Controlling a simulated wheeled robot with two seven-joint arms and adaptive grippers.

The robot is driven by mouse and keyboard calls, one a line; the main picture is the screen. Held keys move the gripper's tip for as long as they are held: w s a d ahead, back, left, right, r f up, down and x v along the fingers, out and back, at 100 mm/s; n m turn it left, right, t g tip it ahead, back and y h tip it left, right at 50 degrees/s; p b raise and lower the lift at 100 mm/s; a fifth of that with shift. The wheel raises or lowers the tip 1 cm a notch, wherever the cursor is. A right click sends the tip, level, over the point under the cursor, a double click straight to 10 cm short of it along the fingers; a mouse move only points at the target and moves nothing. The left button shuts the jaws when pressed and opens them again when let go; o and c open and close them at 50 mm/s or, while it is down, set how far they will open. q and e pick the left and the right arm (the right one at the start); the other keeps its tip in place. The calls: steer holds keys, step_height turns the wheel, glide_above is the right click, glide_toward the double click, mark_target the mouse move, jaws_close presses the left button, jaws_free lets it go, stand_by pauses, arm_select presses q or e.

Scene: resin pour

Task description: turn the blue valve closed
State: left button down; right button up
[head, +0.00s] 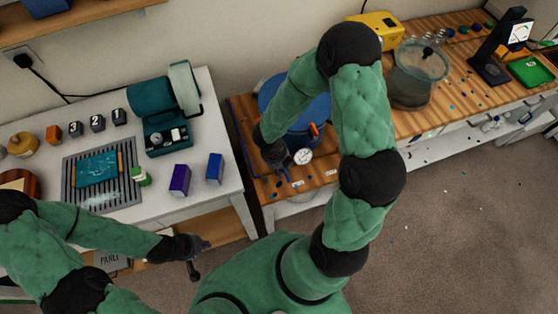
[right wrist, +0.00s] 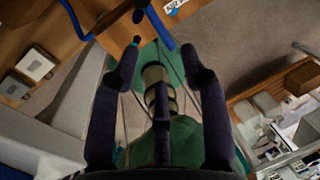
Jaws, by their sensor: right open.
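A blue pot (head: 302,108) with an orange handle (head: 314,129) and a round white gauge (head: 302,157) stands on the wooden bench, partly hidden by my right arm. My right gripper (head: 280,158) is at the pot's front left, beside the gauge. In the right wrist view my right gripper (right wrist: 161,58) is open, with nothing clearly between its fingers. A small dark part with a blue tip (right wrist: 136,41) is near the left fingertip; I cannot tell whether it is the blue valve. My left gripper (head: 199,258) is open and empty in front of the white table.
A blue hose (right wrist: 75,20) runs by the bench edge, near my right gripper. The white table (head: 215,120) at left holds a teal machine (head: 165,110) and small boxes. A glass vessel (head: 418,75) stands right of my right arm.

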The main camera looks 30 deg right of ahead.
steer(key=shift+w+a+r, duration=0.1)
steer(key=shift+a+r, duration=0.15)
steer(key=shift+r, duration=0.9)
steer(key=shift+a+r, duration=0.2)
steer(key=shift+r, duration=0.95)
